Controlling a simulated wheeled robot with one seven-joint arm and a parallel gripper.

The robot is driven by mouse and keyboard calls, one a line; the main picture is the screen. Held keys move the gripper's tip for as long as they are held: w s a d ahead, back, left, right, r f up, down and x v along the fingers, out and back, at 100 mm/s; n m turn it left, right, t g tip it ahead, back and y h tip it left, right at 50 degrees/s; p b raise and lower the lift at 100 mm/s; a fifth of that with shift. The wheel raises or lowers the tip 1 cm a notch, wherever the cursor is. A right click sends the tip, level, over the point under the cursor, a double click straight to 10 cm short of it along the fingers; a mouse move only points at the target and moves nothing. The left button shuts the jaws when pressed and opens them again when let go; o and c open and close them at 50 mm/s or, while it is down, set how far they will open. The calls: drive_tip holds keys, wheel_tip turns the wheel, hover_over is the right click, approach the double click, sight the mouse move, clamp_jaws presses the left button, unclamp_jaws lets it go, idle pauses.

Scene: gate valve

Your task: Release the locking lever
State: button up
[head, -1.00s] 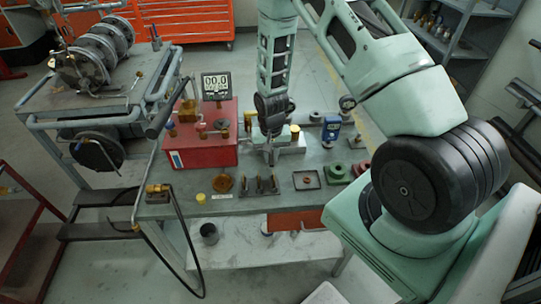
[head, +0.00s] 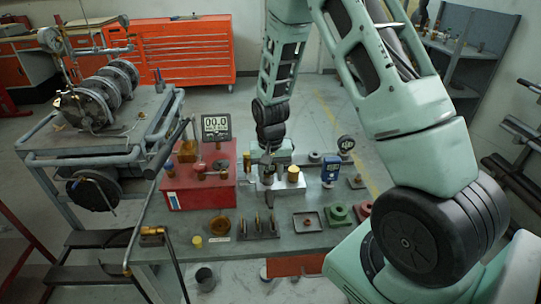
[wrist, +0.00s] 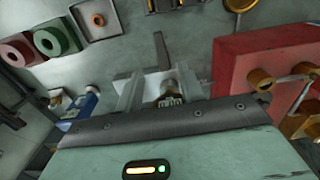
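My gripper (head: 267,166) is over the silver block fixture (head: 278,186) on the bench, just right of the red box. In the wrist view its two fingers (wrist: 162,90) stand apart, one on each side of a small round metal part (wrist: 168,94). A gap shows beside the left finger; contact on the right is unclear. A narrow dark grey bar (wrist: 161,50) extends beyond the fingertips. I cannot tell whether the bar or the round part is the locking lever. A brass-coloured cap (head: 293,173) sits on the fixture beside my gripper. My wrist partly hides the fixture.
A blue gauge (head: 330,168) stands right. A slotted rack (head: 258,229), a square tray (head: 307,222) and a green ring (head: 337,214) lie along the front of the bench.

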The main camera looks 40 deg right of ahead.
wheel_tip(320, 180, up, 8)
drive_tip(key=shift+b, duration=0.4)
drive_tip(key=shift+f, duration=0.1)
drive_tip(key=s+a+r+n, duration=0.2)
drive_tip(key=a, duration=0.4)
drive_tip(key=s+a+r+n, duration=0.2)
drive_tip(key=a, duration=0.3)
drive_tip(key=s+a+r+n, duration=0.2)
drive_tip(key=s+a+n, duration=0.3)
drive_tip(key=s, duration=0.5)
drive_tip(key=s+a+r+n, duration=0.3)
drive_tip(key=s+a+n, duration=0.2)
drive_tip(key=s+a, duration=0.4)
drive_tip(key=shift+s+a+r+y, duration=0.25)
drive_tip(key=shift+s+r+y, duration=0.05)
drive_tip(key=shift+s, duration=0.1)
